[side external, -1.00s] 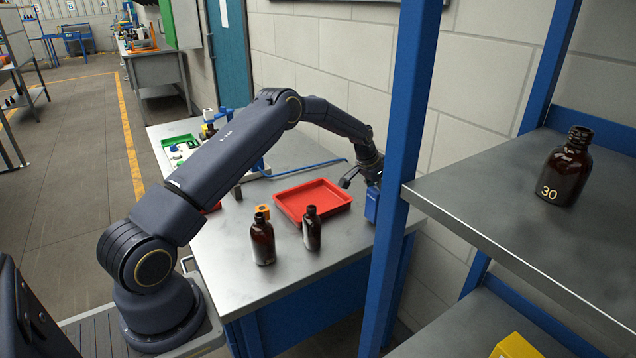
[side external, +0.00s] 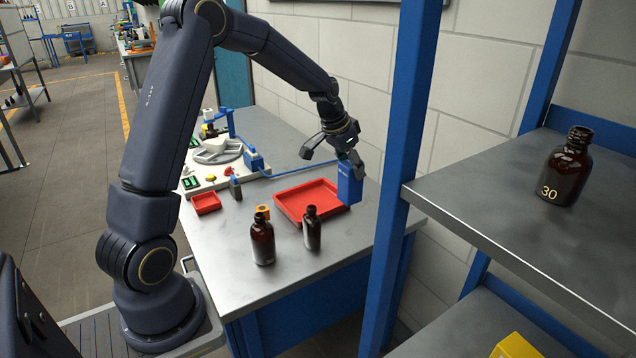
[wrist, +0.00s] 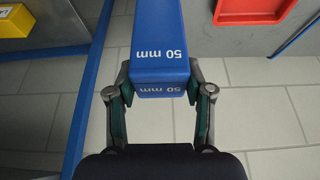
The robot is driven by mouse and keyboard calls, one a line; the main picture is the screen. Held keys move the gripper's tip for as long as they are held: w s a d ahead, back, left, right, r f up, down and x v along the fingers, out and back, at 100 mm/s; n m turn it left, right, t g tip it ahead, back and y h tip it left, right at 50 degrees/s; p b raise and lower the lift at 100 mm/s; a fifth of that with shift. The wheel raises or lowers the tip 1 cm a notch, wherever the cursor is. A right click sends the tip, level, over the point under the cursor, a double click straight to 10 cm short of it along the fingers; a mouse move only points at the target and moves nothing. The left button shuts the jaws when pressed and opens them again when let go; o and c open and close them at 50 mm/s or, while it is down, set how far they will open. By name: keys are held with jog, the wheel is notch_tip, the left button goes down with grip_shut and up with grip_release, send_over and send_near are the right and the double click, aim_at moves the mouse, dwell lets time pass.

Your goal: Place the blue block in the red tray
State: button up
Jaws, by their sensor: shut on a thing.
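The blue block (side external: 350,184) is tall and upright at the right side of the table, by the right edge of the red tray in the picture. My gripper (side external: 334,148) is above it, shut on its upper end. In the wrist view the blue block (wrist: 160,45), marked "50 mm", sits between the two fingers of my gripper (wrist: 162,92). The red tray (side external: 290,210) lies flat and looks empty; its right edge is partly hidden by the block. The tray's corner also shows in the wrist view (wrist: 278,40).
A small red tray (side external: 206,203) lies at the left. A blue post (side external: 398,150) stands close on the right, beside a shelf holding another bottle (side external: 567,170).

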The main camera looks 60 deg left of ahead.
notch_tip(320, 180, up, 4)
jog(key=shift+f, duration=0.25)
jog(key=s+a+n+y, duration=0.2)
jog(key=s+a+n, duration=0.3)
jog(key=s+a, duration=0.7)
jog(key=w+a+f, duration=0.4)
jog(key=w+f, duration=0.2)
jog(key=f, duration=0.3)
jog(key=w+a+f, duration=0.5)
jog(key=w+f, duration=0.2)
jog(key=f, duration=0.2)
jog(key=shift+w+a, duration=0.15)
jog(key=shift+w, duration=0.15)
